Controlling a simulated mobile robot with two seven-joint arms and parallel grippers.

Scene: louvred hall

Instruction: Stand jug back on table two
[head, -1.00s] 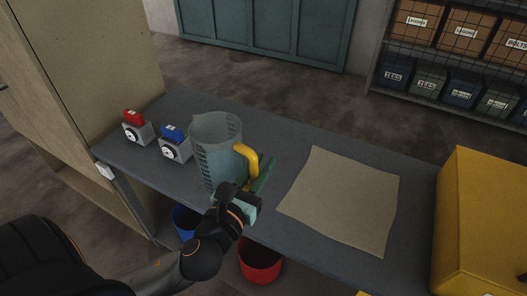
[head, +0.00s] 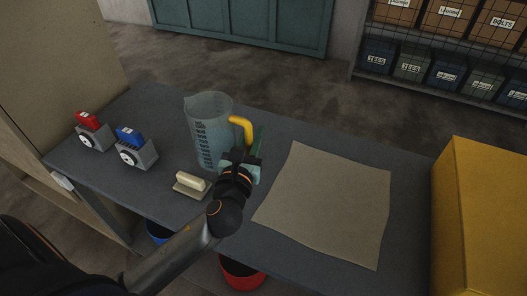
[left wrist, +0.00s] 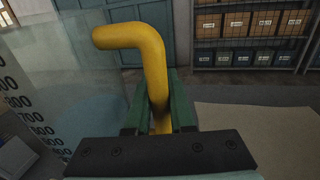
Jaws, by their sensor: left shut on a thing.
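The jug (head: 207,130) is a clear measuring jug with dark printed marks and a yellow handle (head: 243,128). It is upright over the grey table (head: 330,140), left of a beige sheet. I cannot tell whether its base touches the top. My left gripper (head: 250,157) is shut on the yellow handle. In the left wrist view the handle (left wrist: 152,55) rises between the green fingers (left wrist: 158,108), and the jug's marked wall (left wrist: 40,90) is at the left. My right gripper is not in view.
The beige sheet (head: 325,205) lies flat right of the jug. A small block with a cream top (head: 190,183) sits in front of it. Red (head: 93,130) and blue (head: 132,142) topped devices stand at left. A yellow box (head: 485,220) is at right. A red bin (head: 241,273) is below the front edge.

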